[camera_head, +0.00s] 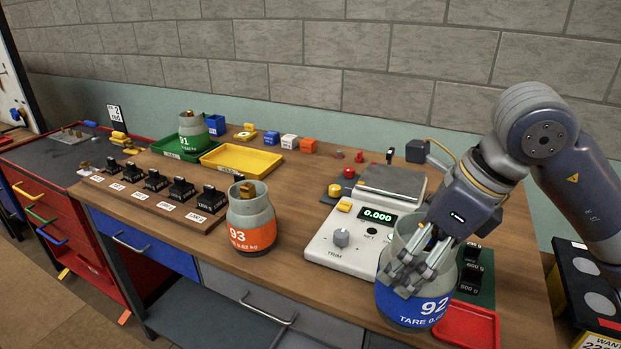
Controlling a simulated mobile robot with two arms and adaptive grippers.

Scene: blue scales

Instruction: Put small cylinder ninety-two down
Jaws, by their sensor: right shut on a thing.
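Small cylinder 92 (398,305), grey with a blue band, is at the front right of the wooden bench, in front of the scale. My right gripper (420,262) reaches down over its top and is shut on it. The fingers cover part of its collar and valve. I cannot tell whether its base touches the bench. The scale (330,250) has an empty grey plate (392,181) and a green display reading 0.000. My left gripper is not in view.
Cylinder 93 (251,222) with an orange band stands left of the scale. Cylinder 91 (193,132) stands in the green tray (172,147), beside an empty yellow tray (240,172). A red tray (468,325) lies right of cylinder 92. Black weights (183,189) line a board at left.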

